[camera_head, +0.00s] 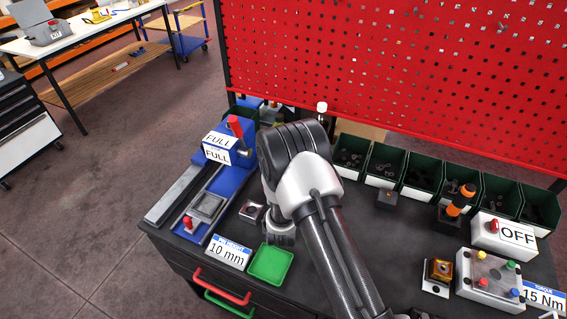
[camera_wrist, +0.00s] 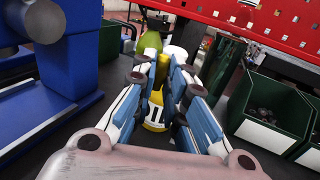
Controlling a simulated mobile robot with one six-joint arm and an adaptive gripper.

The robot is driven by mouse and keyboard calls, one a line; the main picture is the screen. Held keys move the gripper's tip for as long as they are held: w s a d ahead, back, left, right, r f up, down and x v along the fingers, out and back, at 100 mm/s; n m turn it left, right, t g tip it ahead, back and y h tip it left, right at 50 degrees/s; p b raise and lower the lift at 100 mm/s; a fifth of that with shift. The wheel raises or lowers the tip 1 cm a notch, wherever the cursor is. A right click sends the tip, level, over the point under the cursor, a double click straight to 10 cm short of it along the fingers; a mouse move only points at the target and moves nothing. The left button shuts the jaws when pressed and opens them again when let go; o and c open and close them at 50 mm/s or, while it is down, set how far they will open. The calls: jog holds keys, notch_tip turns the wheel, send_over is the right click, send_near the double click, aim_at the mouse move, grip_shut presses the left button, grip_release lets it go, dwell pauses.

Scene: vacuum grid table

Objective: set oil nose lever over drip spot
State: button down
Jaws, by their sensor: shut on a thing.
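My gripper (camera_wrist: 168,80) is shut on a yellow object with a white and dark band (camera_wrist: 156,108), probably the oiler, seen between the blue-and-white fingers in the wrist view. A green part (camera_wrist: 151,42) and a white part (camera_wrist: 174,52) show near the fingertips; I cannot tell whether they belong to it. In the head view my arm hides the gripper and most of the held object. A small white tip (camera_head: 322,107) rises behind my wrist there. I cannot make out a lever, a nose or a marked drip spot.
A blue vise-like fixture (camera_head: 228,182) with "FULL" signs and red handles stands left of my arm. A green tray (camera_head: 270,264) and a "10 mm" sign (camera_head: 229,253) lie in front. Green bins (camera_head: 384,164) line the back right, below a red pegboard (camera_head: 400,70).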

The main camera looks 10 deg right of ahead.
jog(key=shift+r, duration=0.1)
jog(key=c, duration=1.9)
grip_release()
jog(key=shift+w+a, duration=0.1)
jog(key=s+a, duration=0.1)
jog(key=s, duration=1.1)
jog(key=shift+a, duration=0.15)
